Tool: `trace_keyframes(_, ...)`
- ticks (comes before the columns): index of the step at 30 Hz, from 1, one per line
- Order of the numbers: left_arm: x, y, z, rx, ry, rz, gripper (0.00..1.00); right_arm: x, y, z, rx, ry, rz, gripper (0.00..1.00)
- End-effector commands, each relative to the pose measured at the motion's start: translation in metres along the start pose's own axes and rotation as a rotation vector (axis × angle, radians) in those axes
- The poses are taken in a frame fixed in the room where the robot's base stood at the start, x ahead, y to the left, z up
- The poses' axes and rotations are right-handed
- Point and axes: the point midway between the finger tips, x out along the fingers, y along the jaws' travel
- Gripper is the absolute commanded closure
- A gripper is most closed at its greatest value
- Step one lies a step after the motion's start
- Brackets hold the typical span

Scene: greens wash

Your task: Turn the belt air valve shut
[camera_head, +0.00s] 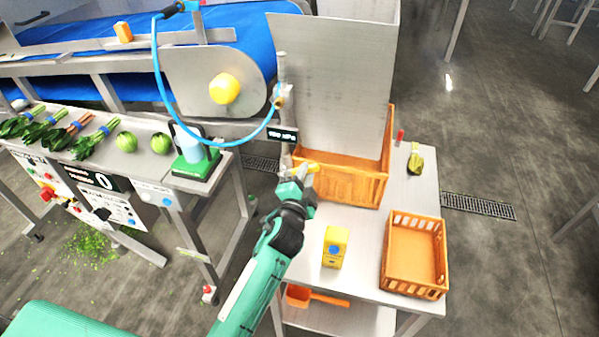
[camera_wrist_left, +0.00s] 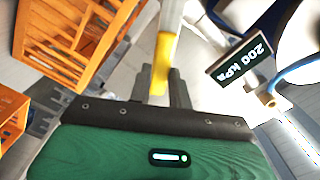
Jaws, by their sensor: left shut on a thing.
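The belt air valve's yellow lever (camera_head: 313,168) sits low on the thin grey air pipe (camera_head: 283,75) beside the belt's end. My left gripper (camera_head: 299,172) is at this lever and shut on it. In the left wrist view the yellow lever (camera_wrist_left: 161,64) runs down between my left gripper's fingers (camera_wrist_left: 163,88); they hide its end. A small black gauge display (camera_head: 282,135) is just above; in the left wrist view the display (camera_wrist_left: 242,60) appears to read 200 kPa. My right gripper is not in view.
An orange crate (camera_head: 345,194) stands under the metal chute (camera_head: 335,85), close to my gripper's right. Another orange crate (camera_head: 414,292) and a yellow box (camera_head: 335,246) are on the steel table. A blue hose (camera_head: 163,82) loops to the pipe. Greens lie on the left bench.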

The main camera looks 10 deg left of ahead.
Motion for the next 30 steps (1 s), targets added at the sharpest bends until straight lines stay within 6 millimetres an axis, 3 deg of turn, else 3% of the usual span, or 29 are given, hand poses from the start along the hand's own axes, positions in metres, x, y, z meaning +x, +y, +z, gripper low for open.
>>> trace_keyframes(15, 0.000, 0.036, 0.007, 0.412, 0.002, 0.000, 1.00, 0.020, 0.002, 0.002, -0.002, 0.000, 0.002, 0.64)
trace_keyframes(30, 0.000, 0.044, 0.012, 0.542, 0.001, 0.000, 1.00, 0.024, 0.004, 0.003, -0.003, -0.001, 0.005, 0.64)
